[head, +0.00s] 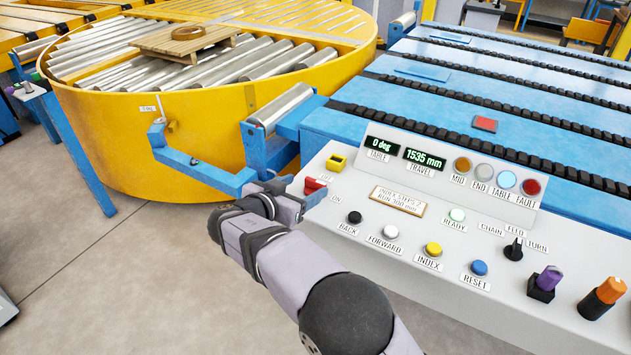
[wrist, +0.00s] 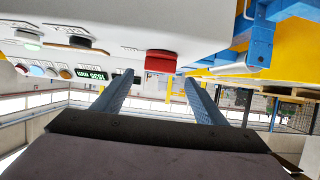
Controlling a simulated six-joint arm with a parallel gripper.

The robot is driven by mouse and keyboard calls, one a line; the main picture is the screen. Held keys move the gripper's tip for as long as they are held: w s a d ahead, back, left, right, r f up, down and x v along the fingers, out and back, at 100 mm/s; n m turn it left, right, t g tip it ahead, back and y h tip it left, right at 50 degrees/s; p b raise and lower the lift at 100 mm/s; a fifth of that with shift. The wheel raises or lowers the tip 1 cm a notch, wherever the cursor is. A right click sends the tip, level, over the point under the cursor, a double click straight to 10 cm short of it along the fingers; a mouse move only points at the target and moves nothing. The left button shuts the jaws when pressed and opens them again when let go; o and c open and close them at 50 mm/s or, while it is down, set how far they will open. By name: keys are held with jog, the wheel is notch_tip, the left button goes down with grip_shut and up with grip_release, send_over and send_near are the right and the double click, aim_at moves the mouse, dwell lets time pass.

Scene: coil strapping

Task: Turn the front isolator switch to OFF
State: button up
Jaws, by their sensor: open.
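The control panel (head: 352,232) carries a red switch handle (head: 315,185) at its left front corner, with an "ON" label (head: 334,198) beside it. A second small label next to it is too small to read. My gripper (head: 302,196) is right by the red handle and partly covers it. In the wrist view, the red handle (wrist: 160,61) shows ahead of and between the two fingertips of my gripper (wrist: 158,78). The fingers are apart and nothing is held. Whether they reach around the handle, I cannot tell.
A yellow block (head: 337,162) stands just behind the red handle. Black, white, yellow and blue buttons (head: 433,249) and several knobs line the panel. A blue bracket (head: 200,165) and yellow turntable (head: 200,120) lie left. Open floor (head: 130,280) is in front.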

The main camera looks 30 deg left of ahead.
aim_at(314, 182)
jog(key=shift+p+x, duration=0.95)
jog(key=shift+x, duration=2.45)
jog(key=c, duration=1.1)
